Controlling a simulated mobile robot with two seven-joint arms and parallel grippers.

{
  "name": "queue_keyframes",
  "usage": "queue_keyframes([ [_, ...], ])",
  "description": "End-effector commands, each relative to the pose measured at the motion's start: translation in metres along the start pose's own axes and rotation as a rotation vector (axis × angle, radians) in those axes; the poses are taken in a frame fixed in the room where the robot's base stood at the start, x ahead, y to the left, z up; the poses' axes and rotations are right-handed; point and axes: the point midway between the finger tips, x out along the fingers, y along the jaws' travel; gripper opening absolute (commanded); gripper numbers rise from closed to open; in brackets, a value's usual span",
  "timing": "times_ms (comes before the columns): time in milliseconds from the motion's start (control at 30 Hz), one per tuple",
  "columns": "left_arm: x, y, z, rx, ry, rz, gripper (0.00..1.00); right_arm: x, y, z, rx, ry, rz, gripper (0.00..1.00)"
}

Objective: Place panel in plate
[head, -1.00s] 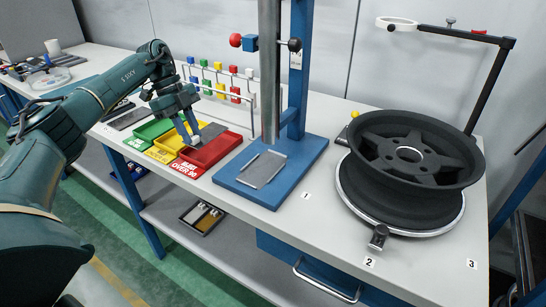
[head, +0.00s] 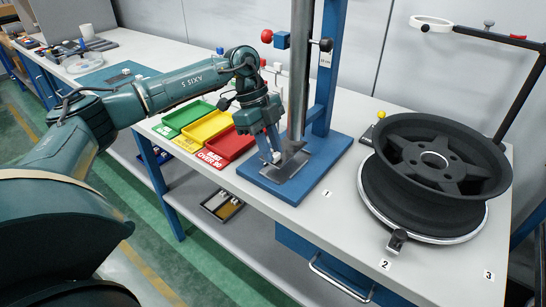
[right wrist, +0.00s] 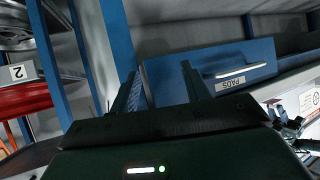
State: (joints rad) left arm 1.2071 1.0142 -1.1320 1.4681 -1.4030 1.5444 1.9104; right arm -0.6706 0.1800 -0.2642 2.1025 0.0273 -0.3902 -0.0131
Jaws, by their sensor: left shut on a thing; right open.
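My left gripper (head: 274,151) is shut on a small grey panel (head: 293,147) in the head view. It holds the tilted panel over the grey plate (head: 284,171), which lies on the blue base (head: 308,183) of the press stand. The fingers hide part of the plate, and I cannot tell whether the panel touches it. My right gripper (right wrist: 165,88) is open and empty in the right wrist view, facing a blue drawer; it is not in the head view.
Green, yellow and red trays (head: 229,145) stand left of the base. The stand's steel column (head: 299,70) rises close behind the gripper. A black wheel (head: 434,158) sits on a round turntable at right. A blue drawer (right wrist: 180,75) with a handle shows in the right wrist view.

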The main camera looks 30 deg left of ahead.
Motion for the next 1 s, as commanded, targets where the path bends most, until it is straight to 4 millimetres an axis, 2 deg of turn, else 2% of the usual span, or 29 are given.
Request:
queue_keyframes([
  [33, 0.002, 0.0, -0.009, 0.006, 0.001, 0.001, 0.0, -0.001, 0.001, -0.003, 0.001, 0.001, 0.002, 0.47],
  [133, 0.02, 0.001, 0.0, -0.001, 0.0, 0.005, 0.0, -0.002, 0.001, -0.005, 0.004, 0.002, 0.005, 0.47],
  [267, 0.033, 0.001, 0.006, 0.0, 0.002, 0.003, 0.0, -0.002, 0.004, -0.006, 0.006, 0.0, 0.011, 0.47],
  [633, 0.037, 0.0, 0.007, 0.002, 0.002, 0.001, 0.0, -0.001, 0.004, -0.004, 0.007, -0.002, 0.012, 0.47],
  [667, 0.037, 0.0, 0.008, 0.002, 0.002, 0.001, 0.22, -0.001, 0.004, -0.004, 0.007, -0.002, 0.012, 0.47],
  [900, 0.037, 0.0, 0.008, 0.002, 0.002, 0.001, 0.42, -0.001, 0.003, -0.004, 0.005, -0.003, 0.01, 0.47],
  [1000, 0.037, 0.0, 0.008, 0.002, 0.002, 0.001, 0.43, -0.002, 0.004, -0.004, 0.003, -0.004, 0.01, 0.47],
])
